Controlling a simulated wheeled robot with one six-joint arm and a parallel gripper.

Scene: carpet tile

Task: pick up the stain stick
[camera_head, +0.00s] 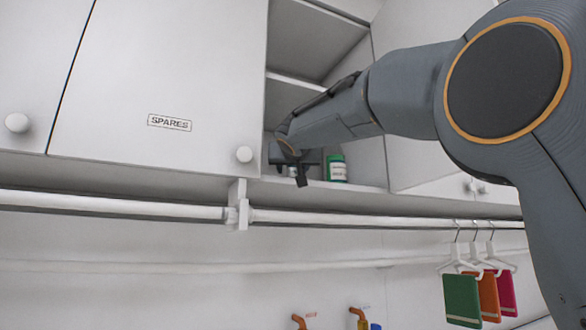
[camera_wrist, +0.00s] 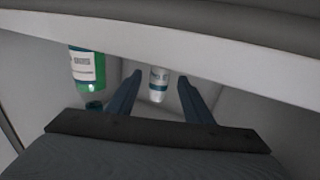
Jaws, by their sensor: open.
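A small white, tube-like item (camera_wrist: 158,84) with greyish print shows in the wrist view, between my two fingers and beyond them. It looks like the stain stick, but its label is too small to read. My gripper (camera_wrist: 159,86) is open with a gap on both sides of the item, and nothing is held. In the head view my gripper (camera_head: 293,168) is at the open cupboard's lower shelf. The white item cannot be made out there, probably hidden by my gripper.
A green bottle with a white label (camera_wrist: 87,70) stands left of my fingers in the wrist view; a green-and-white container (camera_head: 337,168) shows right of my gripper in the head view. A closed SPARES door (camera_head: 160,80) is left. A rail (camera_head: 350,218) runs below.

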